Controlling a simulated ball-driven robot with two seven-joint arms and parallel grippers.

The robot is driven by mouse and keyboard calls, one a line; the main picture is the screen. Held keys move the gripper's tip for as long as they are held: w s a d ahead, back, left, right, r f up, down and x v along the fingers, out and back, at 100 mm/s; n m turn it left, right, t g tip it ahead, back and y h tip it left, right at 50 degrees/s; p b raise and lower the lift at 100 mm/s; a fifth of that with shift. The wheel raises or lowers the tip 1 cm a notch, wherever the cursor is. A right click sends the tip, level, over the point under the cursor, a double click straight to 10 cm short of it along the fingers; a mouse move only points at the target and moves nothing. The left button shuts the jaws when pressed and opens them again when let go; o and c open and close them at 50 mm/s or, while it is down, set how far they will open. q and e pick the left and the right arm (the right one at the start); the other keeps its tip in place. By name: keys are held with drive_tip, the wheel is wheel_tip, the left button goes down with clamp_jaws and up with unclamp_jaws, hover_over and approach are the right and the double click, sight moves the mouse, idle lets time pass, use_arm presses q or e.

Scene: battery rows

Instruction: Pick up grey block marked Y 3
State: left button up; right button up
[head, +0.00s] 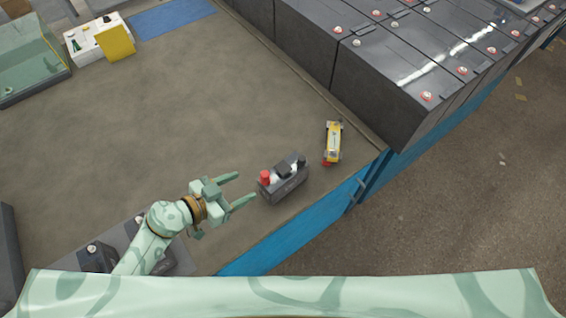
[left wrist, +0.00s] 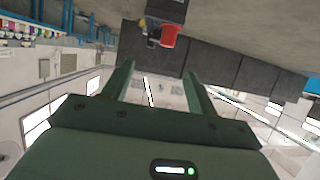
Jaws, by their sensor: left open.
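A small grey block (head: 287,187) with a red cap, a black cap and a dark middle piece on top stands near the table's front edge. I cannot read any marking on it, so I cannot tell if it is Y 3. My left gripper (head: 246,187) is open and empty, its two fingers pointing at the block's left end with a small gap. In the left wrist view the gripper (left wrist: 158,70) is open below the block (left wrist: 166,10), whose red cap hangs in view. Other dark grey blocks (head: 97,258) are partly hidden behind my left arm. My right gripper is out of view.
A yellow tool (head: 333,142) lies right of the block. A row of large grey batteries (head: 385,88) stands along the right. A white tray (head: 88,42) and a greenish bin (head: 30,65) are far left. The table (head: 190,110) is clear in the middle.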

use_arm(q)
drive_tip(key=b, duration=0.2)
approach(282, 169)
drive_tip(key=b+x, duration=0.1)
drive_tip(key=x, duration=0.2)
drive_tip(key=shift+w+d+f, duration=0.1)
drive_tip(key=shift+d+f, duration=0.1)
drive_tip(key=shift+d, duration=0.05)
drive_tip(key=shift+w+d+f+b, duration=0.1)
drive_tip(key=shift+w+d+b, duration=0.1)
drive_tip(key=shift+d+b, duration=0.2)
drive_tip(key=b+x, duration=0.1)
drive_tip(key=x, duration=0.1)
drive_tip(key=b+x, duration=0.1)
drive_tip(key=x, duration=0.1)
drive_tip(key=shift+w+a+f+b, duration=0.1)
drive_tip(key=shift+a+f+b, duration=0.15)
drive_tip(key=shift+b, duration=0.1)
drive_tip(key=shift+w+d+f, duration=0.1)
drive_tip(key=shift+w+d, duration=0.15)
drive_tip(key=shift+s+r, duration=0.1)
drive_tip(key=shift+r, duration=0.15)
drive_tip(key=shift+c, duration=0.4)
clamp_jaws()
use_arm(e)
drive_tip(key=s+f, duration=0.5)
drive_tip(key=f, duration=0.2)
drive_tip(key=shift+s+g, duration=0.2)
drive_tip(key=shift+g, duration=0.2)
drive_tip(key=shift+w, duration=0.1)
